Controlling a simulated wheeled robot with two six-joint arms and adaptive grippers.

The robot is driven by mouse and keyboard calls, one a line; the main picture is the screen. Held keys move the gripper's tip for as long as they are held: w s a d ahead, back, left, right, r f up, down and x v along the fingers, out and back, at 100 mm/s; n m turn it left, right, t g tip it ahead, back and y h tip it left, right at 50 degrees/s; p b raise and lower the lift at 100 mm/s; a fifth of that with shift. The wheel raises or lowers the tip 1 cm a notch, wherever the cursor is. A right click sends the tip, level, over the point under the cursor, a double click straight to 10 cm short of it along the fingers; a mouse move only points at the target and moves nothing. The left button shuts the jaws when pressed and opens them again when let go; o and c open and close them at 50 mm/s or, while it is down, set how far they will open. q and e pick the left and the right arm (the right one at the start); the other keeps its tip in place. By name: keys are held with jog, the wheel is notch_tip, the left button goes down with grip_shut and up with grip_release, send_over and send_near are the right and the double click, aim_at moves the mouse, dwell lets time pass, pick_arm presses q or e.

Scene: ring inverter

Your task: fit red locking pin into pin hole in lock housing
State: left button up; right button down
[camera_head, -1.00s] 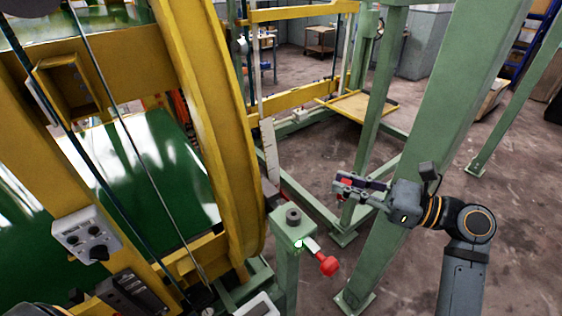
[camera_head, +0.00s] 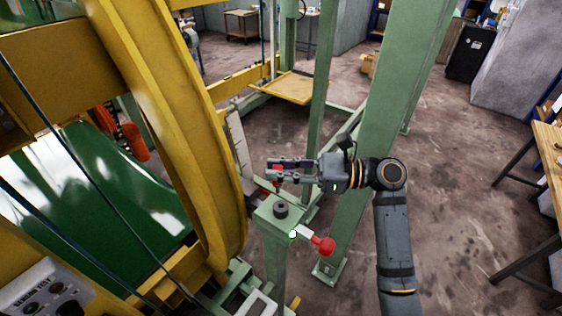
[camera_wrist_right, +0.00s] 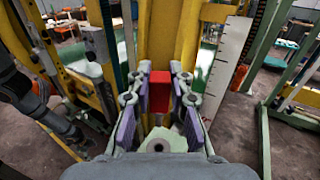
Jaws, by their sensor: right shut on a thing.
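My right gripper (camera_head: 277,171) is shut on the red locking pin (camera_head: 277,167). In the right wrist view the pin shows as a red block (camera_wrist_right: 159,92) between the two fingers. The green post top that looks like the lock housing (camera_head: 265,212) has a dark round collar (camera_head: 280,210), which seems to be the pin hole. In the head view the gripper appears just above this collar; the exact height gap is hard to tell. The collar also shows at the bottom of the right wrist view (camera_wrist_right: 157,146). The pin's lower end is hidden. My left gripper is out of view.
A white lever with a red knob (camera_head: 322,246) sticks out of the post's right side. The large yellow ring (camera_head: 190,130) stands close on the left. A green upright (camera_head: 375,140) stands behind my right arm.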

jog(key=f, duration=0.1)
jog(key=d+f+b, duration=0.1)
jog(key=f, duration=0.1)
jog(key=shift+f, duration=0.4)
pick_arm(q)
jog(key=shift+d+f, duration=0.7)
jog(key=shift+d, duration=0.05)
pick_arm(e)
jog(key=shift+a, duration=0.1)
pick_arm(q)
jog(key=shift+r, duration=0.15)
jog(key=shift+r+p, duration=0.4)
jog(key=shift+p, duration=0.15)
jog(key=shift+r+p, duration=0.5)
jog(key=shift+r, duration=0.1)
